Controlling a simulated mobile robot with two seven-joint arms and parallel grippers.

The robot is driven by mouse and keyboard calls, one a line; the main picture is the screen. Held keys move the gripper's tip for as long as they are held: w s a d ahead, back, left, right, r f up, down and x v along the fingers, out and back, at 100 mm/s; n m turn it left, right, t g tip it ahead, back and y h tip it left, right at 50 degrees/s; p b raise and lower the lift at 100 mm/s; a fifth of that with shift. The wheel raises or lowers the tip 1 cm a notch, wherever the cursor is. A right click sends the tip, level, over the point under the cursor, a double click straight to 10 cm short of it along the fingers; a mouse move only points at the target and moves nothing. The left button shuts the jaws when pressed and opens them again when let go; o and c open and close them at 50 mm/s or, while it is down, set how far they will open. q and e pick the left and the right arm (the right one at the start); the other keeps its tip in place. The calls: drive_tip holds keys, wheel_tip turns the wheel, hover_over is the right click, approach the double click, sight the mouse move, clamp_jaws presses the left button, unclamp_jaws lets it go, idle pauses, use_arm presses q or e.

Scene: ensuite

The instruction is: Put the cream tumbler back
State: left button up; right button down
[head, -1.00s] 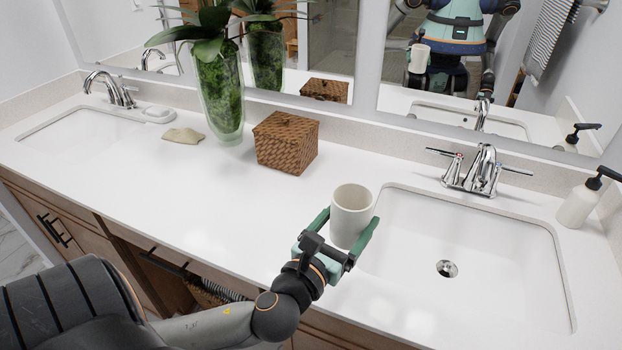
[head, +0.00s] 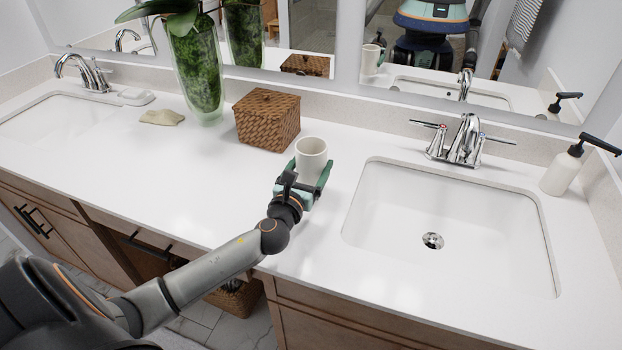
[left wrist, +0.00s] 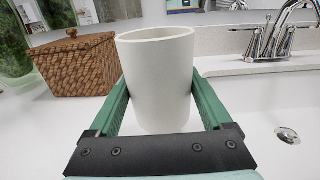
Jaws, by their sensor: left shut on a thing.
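The cream tumbler (head: 311,158) is upright between the green fingers of my left gripper (head: 312,178), just left of the right-hand sink. My left gripper is shut on it. In the left wrist view the tumbler (left wrist: 157,80) fills the space between the two fingers, and its open rim faces up. The tumbler is at or just above the white counter; I cannot tell whether its base touches. The gripper hides its lower part in the head view. My right gripper is not in view.
A lidded wicker box (head: 267,119) stands behind and left of the tumbler. The right-hand sink (head: 450,225), chrome faucet (head: 462,142) and soap dispenser (head: 562,172) are to the right. A glass vase (head: 197,75) and folded cloth (head: 162,117) stand further left. The counter front-left is clear.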

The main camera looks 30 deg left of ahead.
sight(311, 175)
use_arm(q)
drive_tip(key=shift+w+a+f+b, duration=0.15)
drive_tip(key=shift+f+b, duration=0.45)
drive_tip(key=shift+f, duration=1.15)
drive_tip(key=shift+f, duration=0.1)
drive_tip(key=shift+f, duration=0.15)
drive_tip(key=o, duration=1.5)
drive_tip(key=shift+c, duration=0.2)
drive_tip(key=shift+r, duration=0.35)
drive_tip(key=v, duration=1.1)
drive_tip(key=shift+f, duration=0.25)
drive_tip(key=shift+s+r, duration=0.1)
drive_tip(key=shift+s, duration=0.4)
